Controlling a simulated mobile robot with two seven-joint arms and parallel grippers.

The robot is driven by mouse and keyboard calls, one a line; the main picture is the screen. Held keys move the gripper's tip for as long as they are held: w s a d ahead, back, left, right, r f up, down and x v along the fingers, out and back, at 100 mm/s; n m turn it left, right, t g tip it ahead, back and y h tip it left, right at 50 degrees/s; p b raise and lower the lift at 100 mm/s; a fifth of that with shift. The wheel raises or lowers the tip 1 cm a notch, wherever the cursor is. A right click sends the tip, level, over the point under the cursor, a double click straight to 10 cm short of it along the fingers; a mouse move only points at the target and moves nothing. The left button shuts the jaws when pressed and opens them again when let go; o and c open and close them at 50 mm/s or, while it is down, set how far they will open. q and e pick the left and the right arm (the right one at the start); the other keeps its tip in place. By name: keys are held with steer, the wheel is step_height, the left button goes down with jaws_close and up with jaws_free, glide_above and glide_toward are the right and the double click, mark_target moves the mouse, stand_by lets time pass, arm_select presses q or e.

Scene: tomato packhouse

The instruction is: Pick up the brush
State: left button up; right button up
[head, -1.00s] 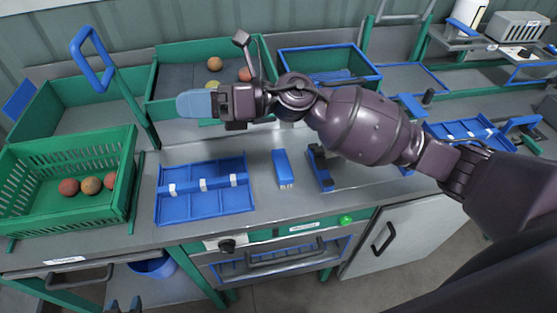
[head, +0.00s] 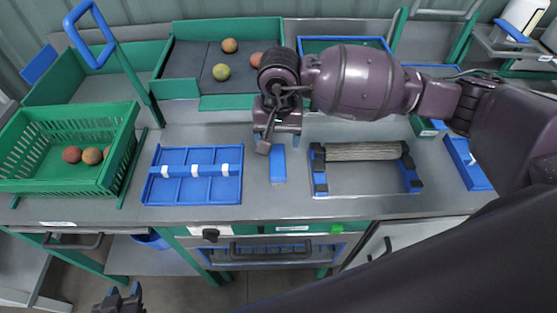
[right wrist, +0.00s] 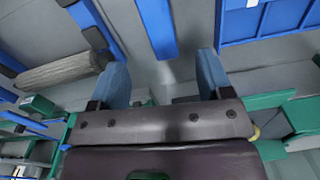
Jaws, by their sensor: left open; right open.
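The brush appears to be the narrow blue piece (head: 278,165) lying on the grey worktop, right of the divided blue tray. It also shows in the right wrist view (right wrist: 158,28), at the top, ahead of the gap between my fingers. My right gripper (right wrist: 163,72) is open and empty, with its blue fingertips apart. In the head view my right gripper (head: 268,142) hangs above the brush's far end and hides part of it. My left gripper (head: 118,294) is open at the bottom left, low in front of the bench, far from the brush.
The divided blue tray (head: 192,194) lies left of the brush. A blue frame with a grey roller (head: 362,151) stands to its right. A green crate (head: 118,144) with several round fruits is at left. Green-walled bins (head: 226,103) stand behind. Bare worktop surrounds the brush's near end.

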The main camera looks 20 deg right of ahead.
mark_target(278, 163)
steer(key=shift+s+a+f+n, duration=0.1)
steer(key=shift+s+n, duration=0.1)
steer(key=shift+n, duration=0.3)
step_height(278, 163, down, 6)
steer(key=shift+r, duration=0.1)
steer(key=f+p, duration=0.1)
steer(key=f, duration=0.2)
steer(key=shift+w+f, duration=0.2)
steer(key=shift+f, duration=0.7)
arm_select(q)
steer(key=shift+w+a+r, duration=0.15)
steer(key=shift+a+r, duration=0.1)
steer(key=shift+r, duration=0.4)
steer(key=shift+w+f, duration=0.1)
steer(key=shift+w, duration=0.1)
arm_select(e)
steer(key=shift+f, duration=0.1)
arm_select(q)
steer(key=shift+f+b, duration=0.25)
steer(key=shift+b, duration=0.1)
arm_select(e)
steer(key=shift+f, duration=0.15)
arm_select(q)
steer(key=shift+s+f, duration=0.1)
steer(key=shift+s, duration=0.15)
